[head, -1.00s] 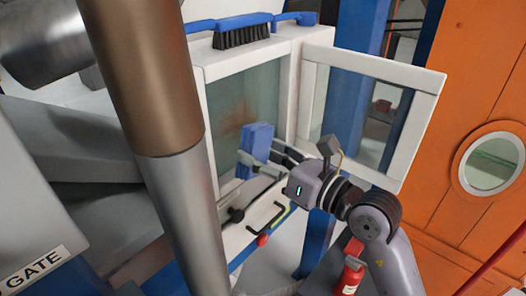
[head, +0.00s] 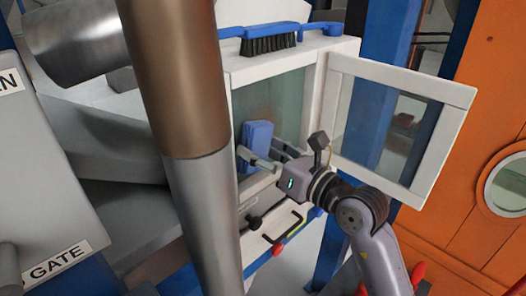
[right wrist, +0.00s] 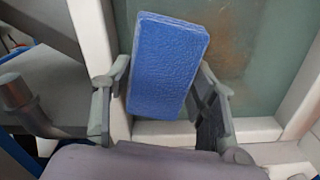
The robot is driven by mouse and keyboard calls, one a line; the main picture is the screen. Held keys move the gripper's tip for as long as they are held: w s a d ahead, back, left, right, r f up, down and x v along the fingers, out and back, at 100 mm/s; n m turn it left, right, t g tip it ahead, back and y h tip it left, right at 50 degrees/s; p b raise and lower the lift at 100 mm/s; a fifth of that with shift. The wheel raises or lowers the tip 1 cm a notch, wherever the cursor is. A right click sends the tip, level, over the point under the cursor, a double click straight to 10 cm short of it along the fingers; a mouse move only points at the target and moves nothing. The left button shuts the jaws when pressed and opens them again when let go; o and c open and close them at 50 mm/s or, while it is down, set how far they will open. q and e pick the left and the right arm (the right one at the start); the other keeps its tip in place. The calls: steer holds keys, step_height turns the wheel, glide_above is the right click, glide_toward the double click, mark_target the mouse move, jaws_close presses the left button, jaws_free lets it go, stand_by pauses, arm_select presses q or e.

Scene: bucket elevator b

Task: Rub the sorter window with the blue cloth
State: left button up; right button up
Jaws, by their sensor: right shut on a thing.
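The sorter window (head: 288,100) is a greenish pane in a white frame, and it fills the back of the right wrist view (right wrist: 265,75). A brownish smear shows on the pane to the right of the cloth in the wrist view. The blue cloth (head: 258,135) is a folded, thick pad; it also shows in the right wrist view (right wrist: 168,65). My right gripper (head: 258,160) is shut on the cloth and holds it upright before the left part of the pane. I cannot tell whether the cloth touches the glass. My left gripper is out of view.
A white-framed glazed door (head: 400,125) stands open at the right. A blue brush (head: 268,38) lies on top of the housing. A thick brown and grey pipe (head: 185,130) stands close on the left. A black handle (head: 283,228) is below the window.

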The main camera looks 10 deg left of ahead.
steer(key=shift+x, duration=0.85)
stand_by(0.3)
